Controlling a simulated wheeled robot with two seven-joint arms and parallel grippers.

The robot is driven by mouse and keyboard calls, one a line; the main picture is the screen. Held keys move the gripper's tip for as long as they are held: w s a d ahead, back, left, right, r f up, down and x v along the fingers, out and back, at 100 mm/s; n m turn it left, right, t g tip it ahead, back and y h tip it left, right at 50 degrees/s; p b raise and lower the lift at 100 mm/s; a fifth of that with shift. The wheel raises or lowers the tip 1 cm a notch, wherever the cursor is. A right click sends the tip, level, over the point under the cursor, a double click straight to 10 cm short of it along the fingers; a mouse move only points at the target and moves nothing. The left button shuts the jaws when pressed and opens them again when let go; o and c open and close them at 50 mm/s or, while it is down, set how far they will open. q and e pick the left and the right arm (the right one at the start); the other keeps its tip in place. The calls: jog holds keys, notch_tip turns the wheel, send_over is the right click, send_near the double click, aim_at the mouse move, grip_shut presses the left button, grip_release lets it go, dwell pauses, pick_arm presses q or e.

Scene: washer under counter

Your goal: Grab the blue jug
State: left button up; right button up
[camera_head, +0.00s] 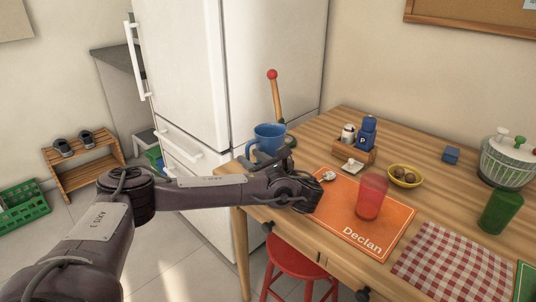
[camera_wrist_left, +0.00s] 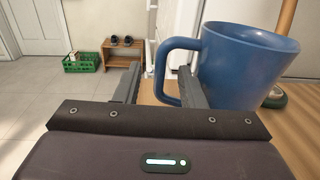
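The blue jug (camera_head: 268,134) stands upright at the left end of the wooden table, just beyond my left gripper (camera_head: 271,157). In the left wrist view the jug (camera_wrist_left: 245,68) fills the upper right, with its handle turned to the left. My left gripper (camera_wrist_left: 158,88) is open there, its two fingers well apart. The handle's outer side shows between the fingers, and the right finger overlaps the handle's opening. I cannot tell whether the finger touches the jug. The gripper hides the jug's lower part in the head view. My right gripper is not in view.
A red-knobbed wooden stick (camera_head: 275,95) rises behind the jug. A condiment caddy (camera_head: 354,152), a yellow bowl (camera_head: 404,177) and a red cup (camera_head: 371,197) on an orange placemat (camera_head: 338,220) lie to the right. A white fridge (camera_head: 180,70) stands behind; a red stool (camera_head: 297,262) is below.

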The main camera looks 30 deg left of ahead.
pick_arm(q)
grip_shut()
dwell(1.4)
